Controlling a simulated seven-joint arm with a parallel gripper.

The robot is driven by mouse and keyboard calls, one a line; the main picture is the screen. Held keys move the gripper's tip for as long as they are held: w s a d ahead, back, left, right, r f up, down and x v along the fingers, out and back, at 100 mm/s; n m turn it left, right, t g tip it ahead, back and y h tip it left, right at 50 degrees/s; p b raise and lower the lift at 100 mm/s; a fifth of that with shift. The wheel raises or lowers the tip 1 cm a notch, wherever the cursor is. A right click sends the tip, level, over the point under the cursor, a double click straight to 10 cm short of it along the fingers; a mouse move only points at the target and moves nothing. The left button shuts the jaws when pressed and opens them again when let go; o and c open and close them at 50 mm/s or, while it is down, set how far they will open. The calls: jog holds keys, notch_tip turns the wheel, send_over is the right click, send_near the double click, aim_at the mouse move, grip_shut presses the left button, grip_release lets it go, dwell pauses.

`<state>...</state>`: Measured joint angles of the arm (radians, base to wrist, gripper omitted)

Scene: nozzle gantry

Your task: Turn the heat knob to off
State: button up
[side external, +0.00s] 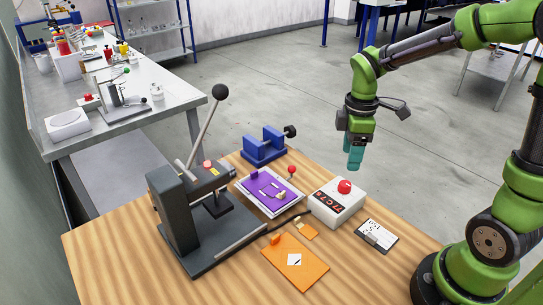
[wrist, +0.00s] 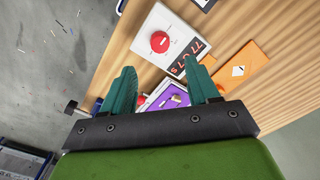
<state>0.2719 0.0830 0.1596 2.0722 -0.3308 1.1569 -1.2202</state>
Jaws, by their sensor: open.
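The heat knob (side external: 344,187) is a red round knob on top of a white box (side external: 325,203) with a dark display strip, at the right of the wooden table. In the wrist view the knob (wrist: 160,41) shows from above with a small pale mark on it, on the white box (wrist: 151,22). The display characters are hard to read. My gripper (side external: 354,164) has teal fingers pointing down and hangs well above the table, behind the box in the side view. In the wrist view my gripper (wrist: 160,70) is open and empty, with the knob beyond its fingertips, untouched.
A dark press (side external: 178,215) with a raised lever stands left. A purple plate (side external: 268,192) in a light tray with a red ball knob and a blue vise (side external: 264,148) sit beyond. An orange sheet (side external: 295,262) and a clipboard (side external: 376,236) lie in front and right.

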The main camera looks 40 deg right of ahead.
notch_tip(320, 180, up, 8)
jog(key=shift+r, duration=0.1)
dwell(0.4)
jog(key=s+a+r+m+t+y, duration=0.1)
jog(key=s+a+m+t+y, duration=0.1)
jog(key=s+a+m+t, duration=0.5)
jog(key=s+m, duration=0.2)
jog(key=m, duration=0.4)
jog(key=shift+r, duration=0.35)
